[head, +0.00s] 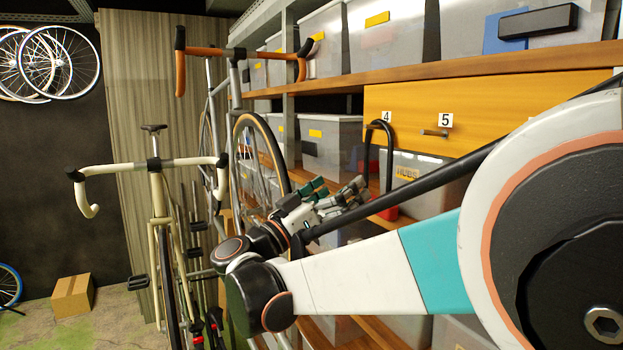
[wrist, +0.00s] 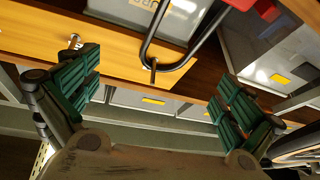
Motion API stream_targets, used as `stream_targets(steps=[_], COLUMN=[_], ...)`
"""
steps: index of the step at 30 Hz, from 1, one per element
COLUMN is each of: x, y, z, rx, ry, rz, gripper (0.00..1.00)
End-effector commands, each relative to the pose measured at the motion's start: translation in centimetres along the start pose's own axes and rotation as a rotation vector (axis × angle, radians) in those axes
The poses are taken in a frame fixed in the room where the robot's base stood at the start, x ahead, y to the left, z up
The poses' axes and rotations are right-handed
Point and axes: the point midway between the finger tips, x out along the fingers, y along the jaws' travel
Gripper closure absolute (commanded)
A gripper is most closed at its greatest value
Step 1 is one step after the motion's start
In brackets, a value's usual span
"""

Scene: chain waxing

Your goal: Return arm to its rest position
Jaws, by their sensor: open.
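My gripper (head: 333,193) is at the end of my arm, which reaches in from the right of the head view toward the shelves. In the wrist view, my gripper (wrist: 155,92) is open, with its green ribbed fingers wide apart. Nothing is between the fingertips. The lock also shows in the wrist view (wrist: 171,66), at the top middle beyond the fingers. I cannot tell how far it is from them.
A cream bicycle (head: 155,190) and an orange-barred bicycle (head: 240,85) stand left of my arm. A cardboard box (head: 73,296) sits on the open floor.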

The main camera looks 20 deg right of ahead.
Motion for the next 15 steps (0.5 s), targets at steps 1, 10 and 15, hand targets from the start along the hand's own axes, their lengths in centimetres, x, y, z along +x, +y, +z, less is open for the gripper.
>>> stream_targets(steps=[1, 10, 15], x=[-0.8, -2.3, -2.2], y=[-0.1, 0.0, 0.4], z=[0.0, 0.1, 3.3], rx=[0.001, -0.001, -0.058], ry=[0.001, -0.002, -0.075], rz=[-0.002, 0.000, -0.031], gripper=[0.00, 0.00, 0.00])
